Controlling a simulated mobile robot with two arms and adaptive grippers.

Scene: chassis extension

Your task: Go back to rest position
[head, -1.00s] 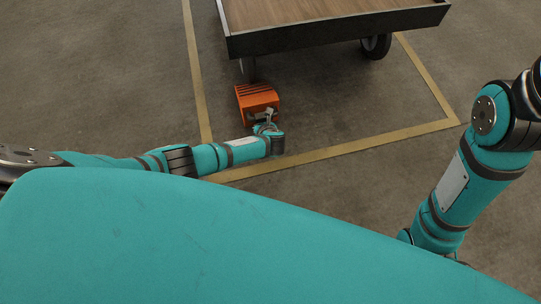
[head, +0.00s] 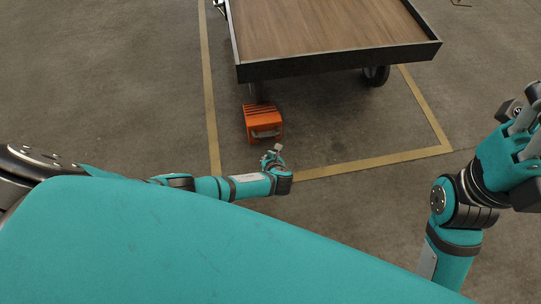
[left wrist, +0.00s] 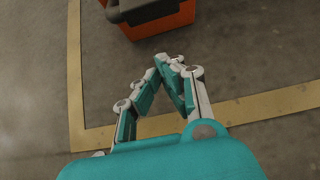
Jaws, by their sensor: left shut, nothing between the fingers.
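My left gripper (head: 272,154) is in front of the orange box, a little apart from it and low over the floor. In the left wrist view its fingers (left wrist: 167,66) meet at the tips with nothing between them. My right gripper (head: 524,138) is at the right edge of the head view, raised, with grey fingers partly cut off by the frame; its opening is unclear.
The orange box (head: 263,120) with a dark handle stands on the floor by a wheel of the wood-topped cart (head: 320,28). In the left wrist view the box (left wrist: 160,22) lies beyond the fingertips. Yellow floor tape (head: 375,162) borders the cart. Open floor lies around it.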

